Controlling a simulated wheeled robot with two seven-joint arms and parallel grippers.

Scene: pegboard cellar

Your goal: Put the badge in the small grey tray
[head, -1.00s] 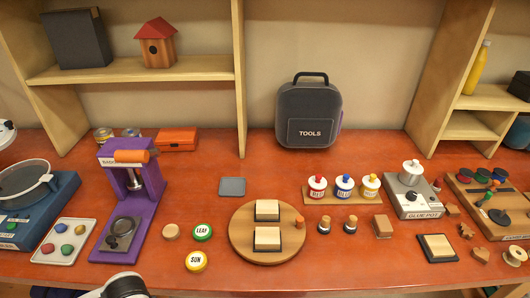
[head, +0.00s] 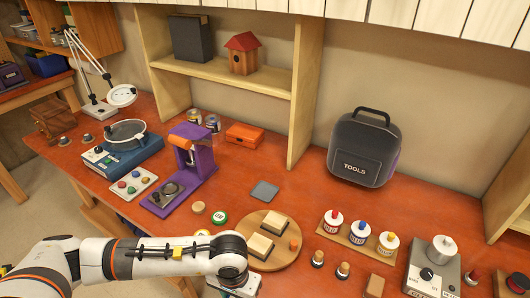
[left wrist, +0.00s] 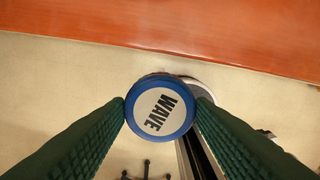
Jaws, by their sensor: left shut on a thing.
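The small grey tray (head: 265,191) lies flat on the table behind the round board, apart from the gripper. My right gripper is not in view.
A round wooden board (head: 285,262) with two blocks stands in front of the tray. A purple press (head: 190,160) is to the left, a TOOLS case (head: 362,150) at the back right. A green-rimmed badge (head: 219,217) and a wooden disc (head: 198,208) lie nearby.

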